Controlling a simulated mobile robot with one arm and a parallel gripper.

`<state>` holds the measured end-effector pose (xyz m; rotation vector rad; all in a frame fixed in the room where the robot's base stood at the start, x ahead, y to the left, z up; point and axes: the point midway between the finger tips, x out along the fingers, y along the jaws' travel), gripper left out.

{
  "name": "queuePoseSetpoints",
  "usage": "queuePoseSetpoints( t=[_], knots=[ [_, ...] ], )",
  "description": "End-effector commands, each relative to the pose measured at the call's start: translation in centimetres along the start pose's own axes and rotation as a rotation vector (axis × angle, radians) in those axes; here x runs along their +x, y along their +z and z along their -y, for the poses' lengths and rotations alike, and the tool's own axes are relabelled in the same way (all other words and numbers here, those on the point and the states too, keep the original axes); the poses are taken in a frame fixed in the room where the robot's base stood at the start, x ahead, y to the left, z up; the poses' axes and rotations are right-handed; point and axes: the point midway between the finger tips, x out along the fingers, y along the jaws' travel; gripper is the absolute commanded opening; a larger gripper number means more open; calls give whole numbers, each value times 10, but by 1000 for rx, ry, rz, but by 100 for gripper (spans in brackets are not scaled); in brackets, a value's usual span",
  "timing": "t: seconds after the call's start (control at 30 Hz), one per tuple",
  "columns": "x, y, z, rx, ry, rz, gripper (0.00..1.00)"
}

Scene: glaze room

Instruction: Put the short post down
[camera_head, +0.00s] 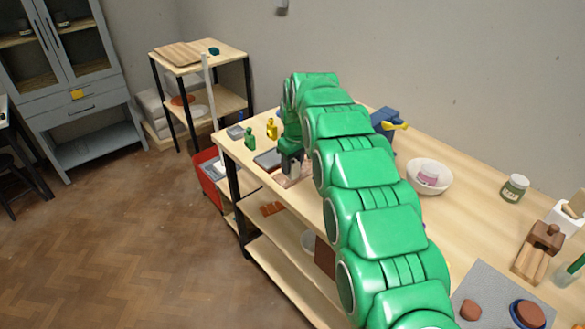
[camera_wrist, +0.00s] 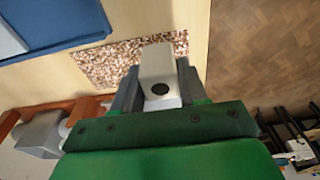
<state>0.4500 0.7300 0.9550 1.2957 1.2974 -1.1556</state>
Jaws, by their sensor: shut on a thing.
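The short post (camera_wrist: 157,68) is a pale block with a dark round hole in its face. My gripper (camera_wrist: 158,90) is shut on it, with one dark finger on each side. Under and beyond the post in the wrist view lies a speckled brown mat (camera_wrist: 105,62) on the table. I cannot tell whether the post touches the mat. In the head view my gripper (camera_head: 292,168) is low over the table's front edge, at the mat (camera_head: 287,181). The post is hard to make out there.
Green (camera_head: 250,140) and yellow (camera_head: 271,129) small objects stand near the table's far end. A white bowl (camera_head: 429,177), a jar (camera_head: 514,188) and a wooden block (camera_head: 538,252) stand to the right.

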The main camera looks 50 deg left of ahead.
Motion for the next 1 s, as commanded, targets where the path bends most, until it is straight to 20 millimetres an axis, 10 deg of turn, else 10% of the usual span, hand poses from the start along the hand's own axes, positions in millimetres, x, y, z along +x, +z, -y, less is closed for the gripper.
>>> queuePoseSetpoints(
  t=[0.6,0.63,0.7,1.0],
  knots=[
    [20,2,-1,1,2,-3,10],
    [20,2,-1,0,2,-3,47],
    [19,2,-1,0,2,-3,58],
    [19,2,-1,0,2,-3,68]
  ],
)
